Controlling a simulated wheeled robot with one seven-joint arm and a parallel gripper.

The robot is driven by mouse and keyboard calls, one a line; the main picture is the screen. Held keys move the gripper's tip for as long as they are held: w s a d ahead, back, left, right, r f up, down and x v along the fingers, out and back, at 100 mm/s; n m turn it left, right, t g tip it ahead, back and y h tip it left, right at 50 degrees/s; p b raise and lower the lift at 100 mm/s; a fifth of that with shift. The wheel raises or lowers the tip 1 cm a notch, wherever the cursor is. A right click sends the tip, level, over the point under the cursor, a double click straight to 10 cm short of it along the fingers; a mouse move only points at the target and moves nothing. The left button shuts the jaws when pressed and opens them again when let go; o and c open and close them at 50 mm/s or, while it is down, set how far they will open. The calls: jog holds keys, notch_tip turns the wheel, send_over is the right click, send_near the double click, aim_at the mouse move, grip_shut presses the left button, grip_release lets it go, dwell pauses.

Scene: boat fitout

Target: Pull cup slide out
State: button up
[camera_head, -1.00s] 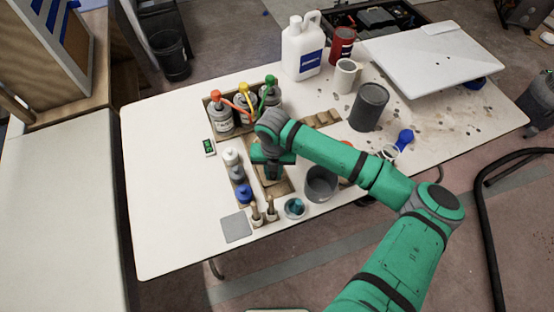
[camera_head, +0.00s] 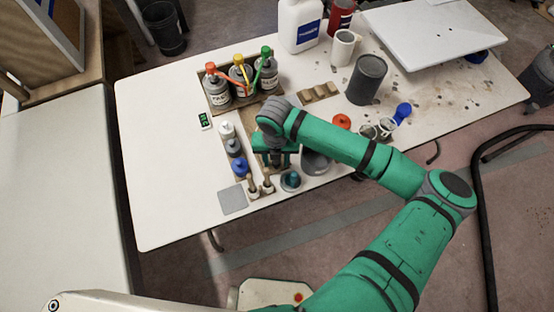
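A light wooden organizer (camera_head: 207,99) on the white table holds bottles and small pots. I cannot clearly make out a separate cup slide in it; my arm covers part of the wood. A grey cup (camera_head: 314,163) stands near the front table edge, just right of my gripper and partly behind my arm. My gripper (camera_head: 277,160) points down over the front part of the organizer, close to two small upright wooden-topped items (camera_head: 260,188). Its fingertips are too small and dark to tell whether they are open or touching anything.
Pump bottles (camera_head: 242,82) with red, yellow and green tops stand at the organizer's back. A dark can (camera_head: 367,80), white jug (camera_head: 300,25) and white mug (camera_head: 343,47) stand behind my arm. A small teal-filled pot (camera_head: 290,180) is near the front edge. The table's left side is clear.

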notch_tip(320, 180, up, 11)
dwell(0.7)
jog(key=shift+f, duration=0.1)
